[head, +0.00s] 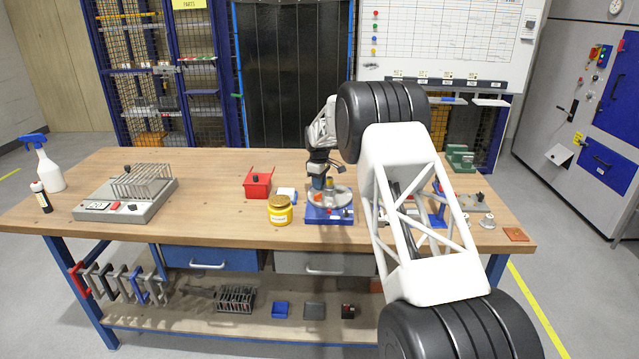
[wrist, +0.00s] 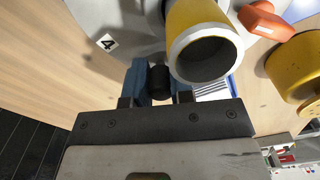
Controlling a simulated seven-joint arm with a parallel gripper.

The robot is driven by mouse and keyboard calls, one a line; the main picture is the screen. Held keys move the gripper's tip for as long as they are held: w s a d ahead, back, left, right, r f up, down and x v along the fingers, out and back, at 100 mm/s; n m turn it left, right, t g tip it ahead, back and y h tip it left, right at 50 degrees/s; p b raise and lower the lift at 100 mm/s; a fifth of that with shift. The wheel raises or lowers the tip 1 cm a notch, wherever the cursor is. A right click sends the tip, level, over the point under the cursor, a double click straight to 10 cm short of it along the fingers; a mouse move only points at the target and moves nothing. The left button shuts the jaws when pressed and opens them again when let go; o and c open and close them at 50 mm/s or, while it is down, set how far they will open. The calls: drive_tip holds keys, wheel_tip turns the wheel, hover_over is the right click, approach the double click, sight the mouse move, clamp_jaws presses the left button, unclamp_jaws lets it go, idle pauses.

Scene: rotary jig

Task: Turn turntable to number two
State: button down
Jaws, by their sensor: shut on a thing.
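The turntable is a grey disc (wrist: 100,15) on a blue base (head: 328,215) on the workbench. In the wrist view a label with the number 4 (wrist: 108,42) shows on the disc, left of my gripper. A number two is not visible. My gripper (wrist: 158,88) is shut on a small black knob (wrist: 159,80) at the disc's edge. A yellow tube with a pale rim (wrist: 205,45) stands beside the knob, and an orange part (wrist: 265,20) lies farther right. In the head view my gripper (head: 319,182) is over the disc's left side, partly covering it.
A yellow jar (head: 279,211) and a red bin (head: 258,184) stand left of the turntable. A blue stand (head: 438,210) and small metal parts (head: 487,221) are to the right, partly behind my arm. A grey device with a wire rack (head: 125,205) is far left.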

drive_tip(key=shift+r, duration=0.1)
drive_tip(key=c, duration=1)
unclamp_jaws()
drive_tip(key=shift+r, duration=3.85)
